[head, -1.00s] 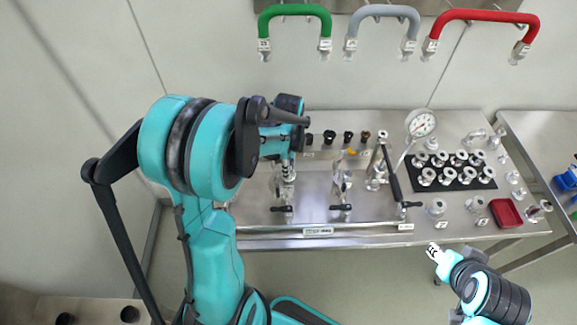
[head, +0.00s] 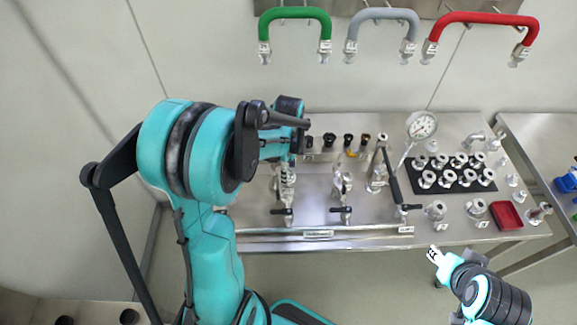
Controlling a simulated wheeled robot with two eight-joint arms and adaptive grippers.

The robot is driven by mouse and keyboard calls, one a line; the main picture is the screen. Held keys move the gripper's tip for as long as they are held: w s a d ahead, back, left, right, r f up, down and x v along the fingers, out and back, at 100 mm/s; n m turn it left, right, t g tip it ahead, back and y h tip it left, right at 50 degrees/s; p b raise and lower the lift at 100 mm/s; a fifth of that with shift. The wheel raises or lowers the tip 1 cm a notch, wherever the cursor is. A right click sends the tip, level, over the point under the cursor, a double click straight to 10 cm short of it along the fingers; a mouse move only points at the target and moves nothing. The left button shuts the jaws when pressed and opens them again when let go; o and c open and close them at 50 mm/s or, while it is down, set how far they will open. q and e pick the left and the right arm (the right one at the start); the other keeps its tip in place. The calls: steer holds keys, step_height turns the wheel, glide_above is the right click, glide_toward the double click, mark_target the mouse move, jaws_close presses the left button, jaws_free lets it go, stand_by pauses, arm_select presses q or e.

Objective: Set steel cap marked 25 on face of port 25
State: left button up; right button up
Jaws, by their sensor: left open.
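My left gripper (head: 290,150) is over the left part of the steel bench (head: 250,215), partly hidden by its own arm and wrist. It is open, and I see nothing held in it. Steel fittings with a black handle (head: 282,211) stand just below it, and a similar one (head: 341,210) stands to the right. I cannot make out which is port 25. Several round steel parts stand on a black mat (head: 452,188) at the right. The cap marked 25 cannot be told apart, as markings are too small. My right gripper (head: 434,254) is in front of the bench, its jaw state unclear.
A dial gauge (head: 423,126) stands at the back. Small dark-topped parts (head: 348,139) line the back edge. A red tray (head: 506,215) and loose steel parts (head: 436,210) are at the right. Green, grey and red hoses (head: 295,13) hang on the wall.

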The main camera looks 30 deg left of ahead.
arm_select(q)
step_height(320, 180, up, 12)
stand_by(0.4)
steer(key=s+d+f+n+t+b, duration=0.3)
steer(key=s+d+f+n+b, duration=0.2)
steer(key=f+n+b, duration=0.2)
steer(key=s+d+f+n+t+b, duration=0.4)
steer(key=s+d+f+n+b, duration=0.1)
steer(key=f+n+b, duration=0.3)
steer(key=shift+s+d+f+b, duration=0.25)
steer(key=shift+s+f+b, duration=0.3)
steer(key=shift+b, duration=0.1)
